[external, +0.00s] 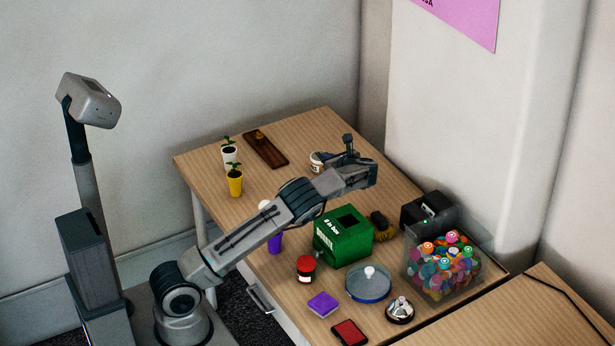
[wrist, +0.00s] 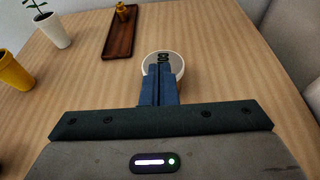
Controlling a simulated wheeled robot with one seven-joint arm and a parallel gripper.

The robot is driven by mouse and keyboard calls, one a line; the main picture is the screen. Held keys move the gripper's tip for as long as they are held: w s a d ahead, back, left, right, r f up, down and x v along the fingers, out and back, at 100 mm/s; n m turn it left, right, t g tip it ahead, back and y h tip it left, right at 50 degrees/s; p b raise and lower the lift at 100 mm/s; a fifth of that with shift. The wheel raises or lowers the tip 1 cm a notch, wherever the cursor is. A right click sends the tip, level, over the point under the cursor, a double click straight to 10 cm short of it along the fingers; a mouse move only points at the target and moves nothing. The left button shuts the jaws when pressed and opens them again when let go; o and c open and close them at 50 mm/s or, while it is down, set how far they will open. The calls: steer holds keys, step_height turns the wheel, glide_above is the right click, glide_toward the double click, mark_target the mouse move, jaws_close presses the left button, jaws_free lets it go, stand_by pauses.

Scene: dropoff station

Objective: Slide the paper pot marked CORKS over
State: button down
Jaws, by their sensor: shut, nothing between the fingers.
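The paper pot (external: 319,161) is a small white round pot with dark lettering. It stands on the table behind my forearm, which hides part of it in the external view. In the wrist view the pot (wrist: 177,60) shows its round white outline and a few dark letters; the full word cannot be read. My gripper (wrist: 159,70) is shut and empty, its blue fingers overlapping the near side of the pot in this view. I cannot tell whether they touch it.
A brown tray (external: 262,151) with a small item lies beyond the pot. White (external: 229,156) and yellow (external: 235,184) plant pots stand left. A green box (external: 343,238), a tub of colourful pieces (external: 441,270) and other items crowd the near half. Table right of the pot looks clear.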

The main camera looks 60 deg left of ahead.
mark_target(317, 154)
steer(key=a, duration=0.3)
steer(key=shift+a, duration=0.1)
steer(key=shift+a+f, duration=0.25)
steer(key=shift+f, duration=0.05)
steer(key=shift+d+f, duration=0.1)
steer(key=shift+f, duration=0.5)
